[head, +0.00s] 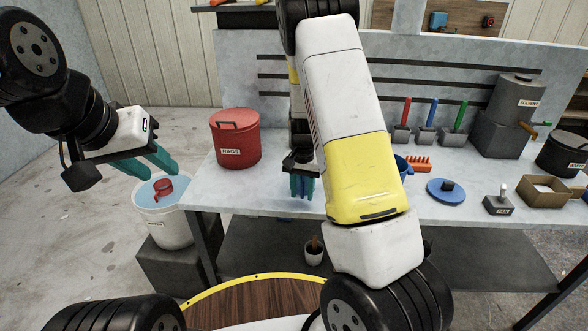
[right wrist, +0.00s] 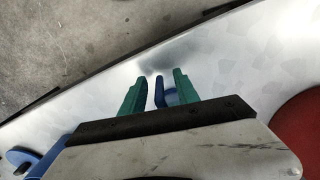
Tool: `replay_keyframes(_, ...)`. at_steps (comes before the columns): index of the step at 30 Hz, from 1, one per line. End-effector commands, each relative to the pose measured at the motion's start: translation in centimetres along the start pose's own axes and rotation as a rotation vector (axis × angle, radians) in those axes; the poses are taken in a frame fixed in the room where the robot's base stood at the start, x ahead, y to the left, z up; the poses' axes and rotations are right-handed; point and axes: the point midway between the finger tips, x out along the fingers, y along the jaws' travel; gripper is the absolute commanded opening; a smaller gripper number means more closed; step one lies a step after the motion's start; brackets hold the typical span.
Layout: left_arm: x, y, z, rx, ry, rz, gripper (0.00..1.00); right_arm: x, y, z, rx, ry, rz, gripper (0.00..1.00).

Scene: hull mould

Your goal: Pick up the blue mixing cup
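A blue cup-like thing (head: 402,165) stands on the bench in the head view, mostly hidden behind my right arm. A blue shape (right wrist: 24,160) at the lower left of the right wrist view may be the same cup; it is largely cut off. My right gripper (head: 302,188) points down over the bench's front part, left of the cup, with its teal fingers apart. They also show in the right wrist view (right wrist: 160,92). Small blue parts show between them; I cannot tell what these are. My left gripper (head: 153,163) is over the white bucket, its fingers apart and empty.
A red rags bin (head: 236,142) stands left of my right gripper. The white bucket (head: 165,222) holds bluish liquid and a red item (head: 162,188). Right of the cup are an orange brush (head: 418,164), a blue disc (head: 446,192) and a cardboard box (head: 545,192).

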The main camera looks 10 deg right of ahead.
Motion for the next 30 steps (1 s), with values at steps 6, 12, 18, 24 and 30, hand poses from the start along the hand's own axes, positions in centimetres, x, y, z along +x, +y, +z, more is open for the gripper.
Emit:
replay_keyframes(6,-0.01,0.0,0.0,0.0,0.0,0.0,0.35,0.0,-0.02,0.01,-0.001,0.0,0.0,0.31)
replay_keyframes(12,-0.01,0.0,0.0,0.0,0.0,0.0,0.35,-0.02,-0.02,0.02,-0.001,0.0,0.0,0.0)
replay_keyframes(18,-0.01,0.0,0.0,0.0,0.0,0.0,0.35,-0.03,-0.03,0.02,-0.001,0.0,0.0,0.0)
replay_keyframes(24,-0.01,0.0,0.0,0.0,0.0,0.0,0.35,-0.04,-0.03,0.02,-0.001,0.0,0.0,0.0)
replay_keyframes(30,-0.01,0.0,0.0,0.0,0.0,0.0,0.35,-0.04,-0.03,0.02,-0.001,0.0,0.0,0.0)
